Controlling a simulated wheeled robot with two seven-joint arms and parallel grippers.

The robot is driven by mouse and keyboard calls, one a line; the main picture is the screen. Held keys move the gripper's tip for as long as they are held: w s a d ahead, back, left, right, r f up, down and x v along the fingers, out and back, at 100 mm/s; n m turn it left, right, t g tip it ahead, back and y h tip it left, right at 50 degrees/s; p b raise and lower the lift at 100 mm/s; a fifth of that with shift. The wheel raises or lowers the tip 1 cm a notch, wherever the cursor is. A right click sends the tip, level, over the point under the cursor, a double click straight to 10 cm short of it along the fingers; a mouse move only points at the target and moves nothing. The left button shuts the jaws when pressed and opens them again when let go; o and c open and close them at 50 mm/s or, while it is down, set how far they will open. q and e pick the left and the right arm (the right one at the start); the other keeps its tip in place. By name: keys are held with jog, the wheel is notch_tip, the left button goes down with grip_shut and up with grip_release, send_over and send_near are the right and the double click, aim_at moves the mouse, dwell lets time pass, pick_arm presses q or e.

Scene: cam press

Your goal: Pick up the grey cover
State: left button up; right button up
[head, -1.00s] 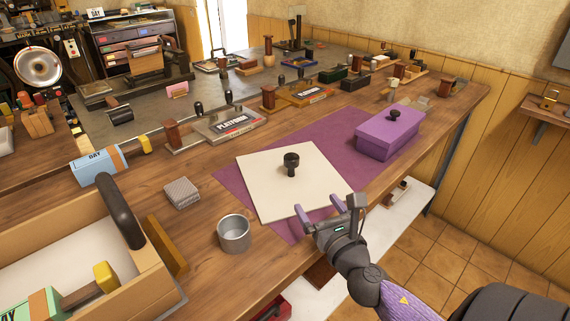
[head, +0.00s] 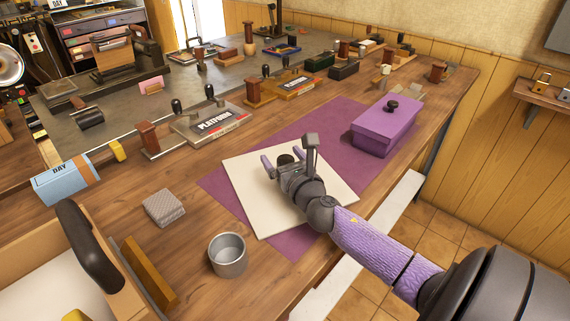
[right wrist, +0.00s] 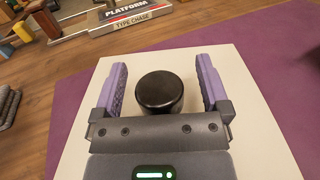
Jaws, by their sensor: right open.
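The cover appears as a flat, pale cream-grey square plate (head: 245,190) with a black round knob (head: 286,159) at its middle, lying on a purple mat (head: 213,185). My right gripper (head: 283,161) is open over the plate. In the right wrist view the knob (right wrist: 160,93) sits between the two spread purple fingers (right wrist: 161,75), with a gap on each side. The plate (right wrist: 85,135) fills the area beneath. My arm hides part of the plate's right side in the head view. My left gripper is not in view.
A purple lidded box (head: 385,128) stands at the mat's right end. A metal cup (head: 228,256) and a grey patterned block (head: 164,208) stand left of the plate. Platform tools (head: 212,122) line the back.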

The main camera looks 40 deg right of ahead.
jog(key=shift+w+d, duration=0.1)
jog(key=shift+w, duration=0.2)
